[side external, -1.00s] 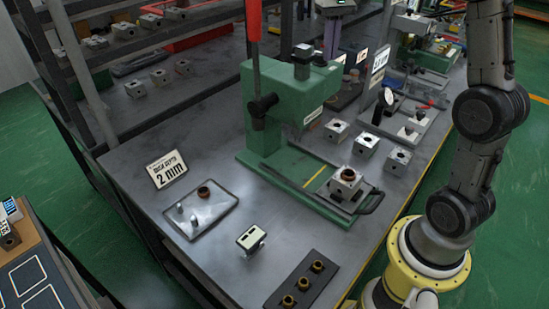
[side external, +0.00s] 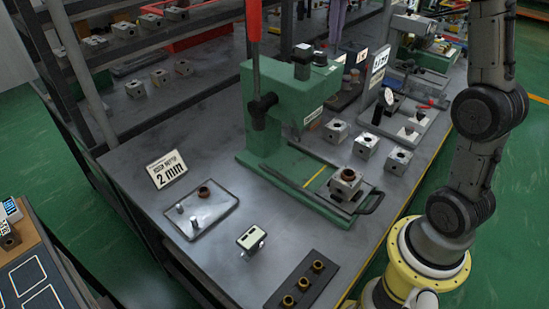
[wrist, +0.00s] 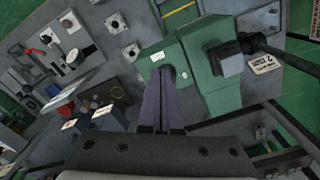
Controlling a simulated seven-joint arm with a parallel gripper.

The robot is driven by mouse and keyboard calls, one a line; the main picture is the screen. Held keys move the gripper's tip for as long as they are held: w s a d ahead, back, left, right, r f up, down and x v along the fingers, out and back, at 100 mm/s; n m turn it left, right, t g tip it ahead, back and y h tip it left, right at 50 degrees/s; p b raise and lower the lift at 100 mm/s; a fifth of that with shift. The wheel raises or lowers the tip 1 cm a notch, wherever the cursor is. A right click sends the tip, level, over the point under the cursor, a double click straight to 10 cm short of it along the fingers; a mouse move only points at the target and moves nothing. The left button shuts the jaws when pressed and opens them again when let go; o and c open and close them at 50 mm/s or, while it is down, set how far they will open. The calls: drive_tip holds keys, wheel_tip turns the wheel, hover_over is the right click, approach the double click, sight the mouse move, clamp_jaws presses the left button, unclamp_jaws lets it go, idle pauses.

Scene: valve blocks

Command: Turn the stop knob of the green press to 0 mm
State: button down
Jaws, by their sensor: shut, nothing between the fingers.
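The green press (side external: 275,95) stands mid-bench, its head also large in the wrist view (wrist: 152,57). In the wrist view I cannot make out the knob near my fingers. My gripper (side external: 335,40) shows purple fingers at the top of the side view, apart from the knob in the picture. In the wrist view my gripper (wrist: 167,72) is shut and empty, its fingers pointing at the press head.
A sign (side external: 166,169) reads 2 mm. A metal block with a bush (side external: 347,178) sits at the press's base. The red-handled lever (side external: 253,25) rises beside the head. A tray (side external: 200,212), a small device (side external: 251,239) and a rack of bushes (side external: 302,285) lie in front.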

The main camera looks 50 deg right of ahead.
sight(321, 58)
drive_tip(key=shift+r, duration=0.75)
drive_tip(key=shift+w+a+f, duration=0.25)
drive_tip(key=shift+a+f, duration=0.1)
drive_tip(key=shift+f, duration=0.6)
drive_tip(key=shift+w+a+f, duration=0.25)
drive_tip(key=shift+a+f, duration=0.15)
drive_tip(key=shift+f, duration=0.6)
drive_tip(key=shift+w+a+f, duration=0.25)
drive_tip(key=shift+a+f, duration=0.1)
drive_tip(key=shift+f, duration=0.75)
drive_tip(key=shift+w+d, duration=0.15)
drive_tip(key=shift+d, duration=0.1)
